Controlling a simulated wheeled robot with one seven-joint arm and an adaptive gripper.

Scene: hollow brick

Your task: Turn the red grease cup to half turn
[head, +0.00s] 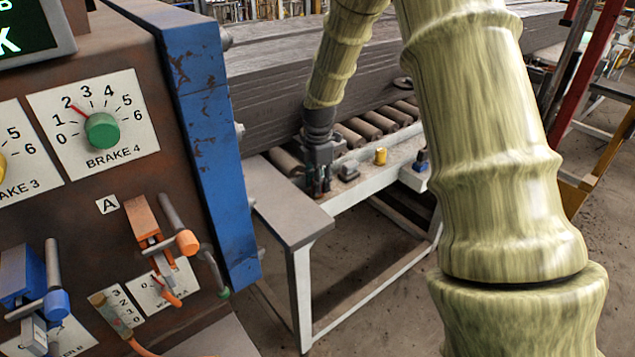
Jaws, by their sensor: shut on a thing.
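My gripper (318,188) is at the end of the roller table's pale rail, pointing down, with its fingers low at the rail top. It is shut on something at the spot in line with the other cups. No red shows there; the red grease cup is hidden by the fingers, and its turn angle cannot be read. A yellow cup (380,156) stands on the rail to the right of my gripper. A blue cup (421,157) is farther right.
A small grey block (348,171) sits on the rail close beside my gripper. Rollers (365,132) and a large dark beam (270,100) lie behind. A rusty control panel (90,190) with a blue edge post (212,140) fills the left. The floor at the front is bare.

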